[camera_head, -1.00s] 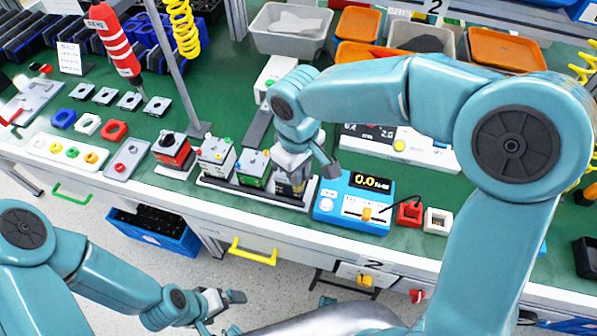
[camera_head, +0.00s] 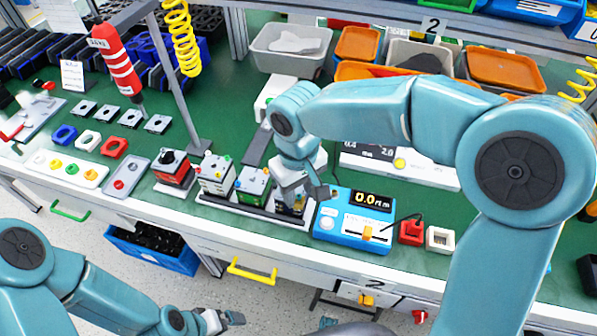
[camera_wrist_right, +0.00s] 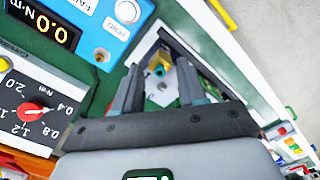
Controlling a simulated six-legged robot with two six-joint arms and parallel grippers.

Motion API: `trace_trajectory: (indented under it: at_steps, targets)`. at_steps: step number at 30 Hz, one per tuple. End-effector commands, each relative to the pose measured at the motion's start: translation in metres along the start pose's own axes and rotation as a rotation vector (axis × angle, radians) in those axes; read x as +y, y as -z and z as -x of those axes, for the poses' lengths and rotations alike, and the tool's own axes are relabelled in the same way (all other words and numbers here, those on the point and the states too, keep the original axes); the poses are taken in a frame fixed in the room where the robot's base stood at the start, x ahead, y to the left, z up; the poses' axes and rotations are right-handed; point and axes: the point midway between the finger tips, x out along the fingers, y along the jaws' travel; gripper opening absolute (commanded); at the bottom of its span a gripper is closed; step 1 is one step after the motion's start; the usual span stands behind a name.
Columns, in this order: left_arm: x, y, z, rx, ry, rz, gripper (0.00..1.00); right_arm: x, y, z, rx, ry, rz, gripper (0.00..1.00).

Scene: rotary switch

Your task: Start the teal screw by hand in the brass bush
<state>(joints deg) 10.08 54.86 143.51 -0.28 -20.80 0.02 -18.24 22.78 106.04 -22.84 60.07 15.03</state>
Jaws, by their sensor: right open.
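The fingers stand apart, with a gap on both sides of the bush. In the head view my right gripper (camera_head: 305,190) is over the rightmost module (camera_head: 290,203) in the module rack and hides much of it.
A blue torque meter (camera_head: 352,228) reading 0.0 stands close right of the rack. A green module (camera_head: 252,184) and a white module (camera_head: 216,175) sit left of my right gripper. A metal post (camera_head: 180,90) rises behind them. Grey bins (camera_head: 290,60) stand at the back.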

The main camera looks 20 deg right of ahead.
Motion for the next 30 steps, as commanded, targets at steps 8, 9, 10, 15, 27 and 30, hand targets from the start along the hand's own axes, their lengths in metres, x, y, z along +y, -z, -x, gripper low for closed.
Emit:
trace_trajectory:
  at_steps: [8,9,10,15,27,30]
  targets:
    - [0.004,0.000,0.010,0.000,0.000,0.000,1.00,-0.001,0.001,0.065,0.007,0.001,0.001,0.41]
    - [0.004,0.000,0.012,0.000,0.000,0.000,1.00,-0.001,0.001,0.076,0.006,0.001,0.000,0.41]
    - [0.005,0.000,0.013,0.000,0.000,0.000,1.00,-0.001,0.001,0.085,0.007,0.001,0.000,0.41]
    - [0.007,0.000,0.019,0.000,0.000,0.000,1.00,-0.001,0.001,0.125,0.004,0.001,0.001,0.41]
    - [0.009,-0.001,0.024,0.000,0.000,0.000,1.00,-0.001,0.000,0.158,-0.002,0.000,0.001,0.41]
    - [0.009,-0.001,0.024,0.000,0.000,0.000,1.00,-0.001,0.000,0.158,-0.002,0.000,0.001,0.41]
